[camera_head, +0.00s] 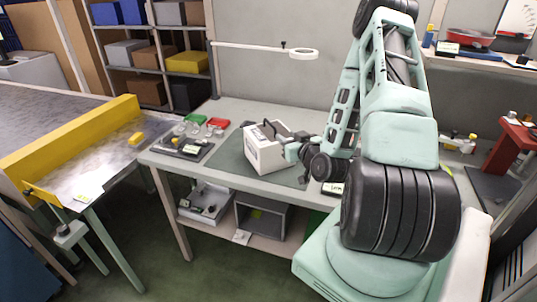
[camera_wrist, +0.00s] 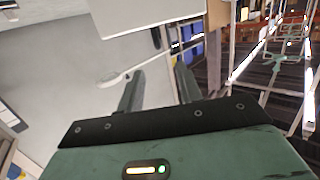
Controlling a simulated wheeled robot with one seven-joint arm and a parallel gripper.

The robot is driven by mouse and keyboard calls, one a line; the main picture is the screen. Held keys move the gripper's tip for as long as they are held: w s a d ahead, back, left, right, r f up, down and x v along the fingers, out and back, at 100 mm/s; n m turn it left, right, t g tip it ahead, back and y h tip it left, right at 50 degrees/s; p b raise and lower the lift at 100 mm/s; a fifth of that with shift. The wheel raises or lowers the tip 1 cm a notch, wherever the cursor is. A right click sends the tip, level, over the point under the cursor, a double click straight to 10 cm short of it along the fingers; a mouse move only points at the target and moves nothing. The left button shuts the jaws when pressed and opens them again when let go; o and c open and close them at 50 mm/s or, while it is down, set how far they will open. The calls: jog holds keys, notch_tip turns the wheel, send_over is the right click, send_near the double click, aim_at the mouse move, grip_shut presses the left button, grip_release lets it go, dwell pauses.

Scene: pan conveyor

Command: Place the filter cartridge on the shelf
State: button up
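A white box-shaped unit (camera_head: 264,152) with a dark top and small print on its side stands on the dark mat of the workbench. It is likely the filter cartridge, but I cannot be sure. My gripper (camera_head: 294,150) is at its right side in the head view; whether they touch is unclear. In the wrist view my gripper (camera_wrist: 160,72) has its two fingers apart, with nothing seen between them. A pale flat surface (camera_wrist: 150,14), probably the unit, lies beyond the fingertips. A wall shelf (camera_head: 490,62) is at the upper right, and a lower shelf (camera_head: 262,246) runs under the bench.
The lower shelf holds a grey open box (camera_head: 262,220) and a metal device (camera_head: 206,201). A tray with small jars (camera_head: 186,146), green and red bins and a lamp (camera_head: 302,54) are on or above the bench. A yellow-sided conveyor (camera_head: 70,137) stands left. A red press (camera_head: 508,150) stands right.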

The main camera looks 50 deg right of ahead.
jog(key=w+b, duration=0.1)
jog(key=b, duration=0.2)
jog(key=p, duration=0.2)
send_near(265, 121)
jog(key=shift+w+d, duration=0.3)
jog(key=shift+d, duration=0.05)
jog(key=shift+f+p+x, duration=0.2)
jog(key=shift+p+x, duration=1.05)
jog(key=shift+x, duration=1.95)
grip_shut()
